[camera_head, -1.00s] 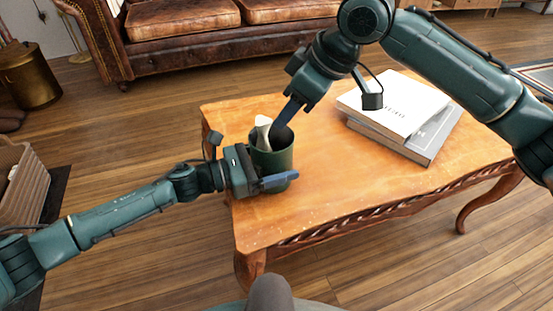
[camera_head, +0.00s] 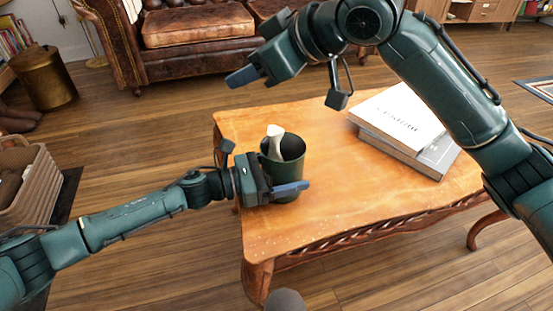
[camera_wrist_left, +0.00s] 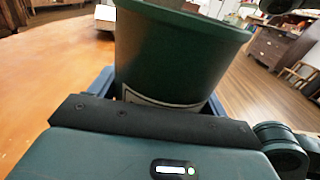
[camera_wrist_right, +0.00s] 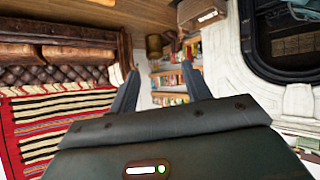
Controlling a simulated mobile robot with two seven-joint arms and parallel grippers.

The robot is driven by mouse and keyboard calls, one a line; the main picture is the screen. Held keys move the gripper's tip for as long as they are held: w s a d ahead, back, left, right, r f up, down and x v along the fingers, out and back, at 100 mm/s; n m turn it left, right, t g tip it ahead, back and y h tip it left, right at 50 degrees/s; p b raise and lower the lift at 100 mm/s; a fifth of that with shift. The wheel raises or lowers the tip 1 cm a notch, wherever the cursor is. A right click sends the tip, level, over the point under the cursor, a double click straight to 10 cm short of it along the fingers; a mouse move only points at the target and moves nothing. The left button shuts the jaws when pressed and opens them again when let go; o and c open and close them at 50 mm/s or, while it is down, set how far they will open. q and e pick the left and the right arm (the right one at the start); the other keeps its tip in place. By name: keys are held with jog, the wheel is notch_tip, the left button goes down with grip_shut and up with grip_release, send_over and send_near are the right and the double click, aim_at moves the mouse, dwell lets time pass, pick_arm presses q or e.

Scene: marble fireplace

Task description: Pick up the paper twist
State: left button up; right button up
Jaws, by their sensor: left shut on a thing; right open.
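The paper twist (camera_head: 275,140) is a small whitish piece in the head view. It stands in a dark green cup (camera_head: 285,168), its top sticking out above the rim and its lower part hidden inside. My left gripper (camera_head: 288,188) is shut on the cup from the left side. The cup (camera_wrist_left: 175,55) fills the upper middle of the left wrist view, between the blue fingers. My right gripper (camera_head: 243,77) is up and to the left of the cup, apart from it. In the right wrist view its fingers (camera_wrist_right: 160,78) are spread with nothing between them.
The cup is at the left part of a wooden table (camera_head: 340,205). Two stacked books (camera_head: 405,120) lie at the table's right. A leather sofa (camera_head: 195,28) is behind, and a wicker basket (camera_head: 30,185) stands at the left. The table's middle is clear.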

jog(key=d+f+m+t+h, duration=0.1)
jog(key=f, duration=0.3)
jog(key=d+f+m+t+h, duration=0.1)
jog(key=d+f+m+t, duration=0.1)
jog(key=f, duration=0.2)
jog(key=d+f+m+t+h, duration=0.1)
jog(key=f+m+t+h, duration=0.1)
jog(key=f, duration=0.2)
jog(key=shift+w+d, duration=0.15)
jog(key=s+t, duration=0.1)
jog(key=s+d+f+m+t, duration=0.1)
jog(key=s+f+m+t, duration=0.1)
jog(key=s, duration=0.1)
jog(key=shift+d+f+h, duration=0.2)
jog(key=shift+d+h, duration=0.1)
jog(key=shift+d, duration=0.05)
jog(key=m+t, duration=0.3)
send_near(277, 138)
jog(key=shift+y, duration=0.4)
jog(key=x, duration=1)
jog(key=shift+d+f, duration=0.15)
jog(key=shift+d, duration=0.1)
jog(key=shift+c, duration=0.2)
grip_shut()
